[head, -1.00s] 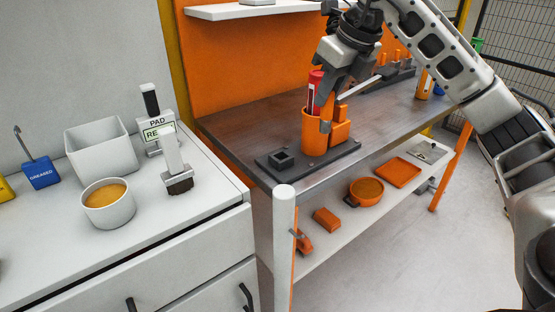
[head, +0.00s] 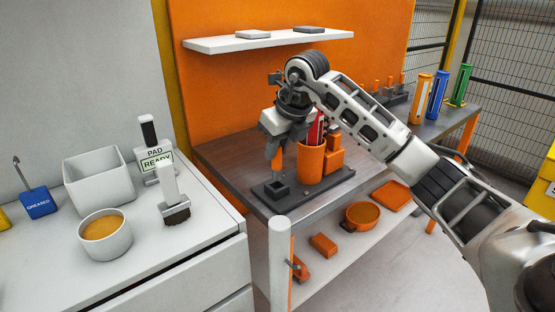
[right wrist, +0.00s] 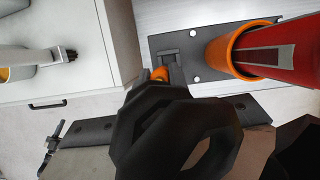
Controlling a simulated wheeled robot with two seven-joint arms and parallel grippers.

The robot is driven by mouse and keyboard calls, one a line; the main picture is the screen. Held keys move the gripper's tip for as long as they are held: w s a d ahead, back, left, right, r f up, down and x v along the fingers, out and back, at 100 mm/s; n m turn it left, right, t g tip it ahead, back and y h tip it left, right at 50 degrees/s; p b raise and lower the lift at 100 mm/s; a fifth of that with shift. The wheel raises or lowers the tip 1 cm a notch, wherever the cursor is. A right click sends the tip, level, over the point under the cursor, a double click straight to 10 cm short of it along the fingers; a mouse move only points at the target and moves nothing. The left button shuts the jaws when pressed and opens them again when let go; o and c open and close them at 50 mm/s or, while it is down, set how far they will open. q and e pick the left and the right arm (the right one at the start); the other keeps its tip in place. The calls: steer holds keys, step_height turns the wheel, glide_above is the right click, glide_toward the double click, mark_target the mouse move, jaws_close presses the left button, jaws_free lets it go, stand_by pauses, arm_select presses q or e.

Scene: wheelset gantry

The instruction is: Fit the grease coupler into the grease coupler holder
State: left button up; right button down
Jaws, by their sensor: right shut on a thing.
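My right gripper (head: 277,165) is shut on a small orange piece, which I take to be the grease coupler (head: 277,158), just above the holder. The coupler's orange end also shows in the right wrist view (right wrist: 160,74), partly hidden by the dark gripper parts. The grease coupler holder (head: 277,189) is a small dark square socket on a dark base plate; it also shows in the right wrist view (right wrist: 172,58). The coupler's lower end is close to the holder, but I cannot tell whether they touch. My left gripper is not in view.
An orange cup (head: 310,165) holding a red tube (head: 317,128) stands right beside the holder, close to my gripper. Orange blocks (head: 334,153) stand behind it. A white counter (head: 150,245) with a bowl (head: 105,234) and brush (head: 175,210) is at left.

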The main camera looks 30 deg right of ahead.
mark_target(278, 163)
steer(key=shift+w+d+f, duration=0.35)
steer(key=shift+w+f, duration=0.2)
steer(key=shift+f, duration=0.15)
steer(key=shift+w+d+f+p, duration=0.1)
steer(key=shift+f+p, duration=0.15)
steer(key=shift+f, duration=0.7)
steer(key=shift+w+d+f+p, duration=0.1)
steer(key=shift+f+p, duration=0.15)
steer(key=shift+f, duration=0.65)
steer(key=shift+f, duration=0.15)
steer(key=c, duration=1.3)
jaws_free()
steer(key=shift+o, duration=0.2)
